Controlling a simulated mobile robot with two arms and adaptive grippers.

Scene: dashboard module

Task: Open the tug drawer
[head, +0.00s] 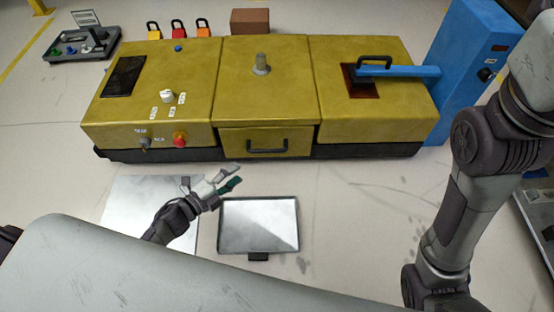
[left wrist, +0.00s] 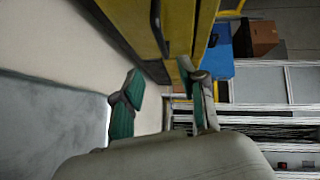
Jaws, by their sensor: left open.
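The tug drawer (head: 232,142) is a yellow front in the middle section of the yellow dashboard module (head: 190,105). It looks closed, flush with the module. Its dark bar handle (head: 267,150) runs across the front. My left gripper (head: 238,175) is open and empty, in front of the module and to the lower left of the handle, apart from it. The left wrist view shows its two green-padded fingers (left wrist: 160,88) spread, with the yellow module (left wrist: 125,15) beyond and a dark handle-like edge (left wrist: 155,22) on it. My right arm (head: 465,190) shows at the right, but its gripper is out of view.
A shallow metal tray (head: 258,225) lies below the drawer, with a pale sheet (head: 125,205) to its left. A blue cabinet (head: 462,50) with a blue lever (head: 405,71) stands at the module's right. Padlocks (head: 178,29) and a brown box (head: 250,21) are behind.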

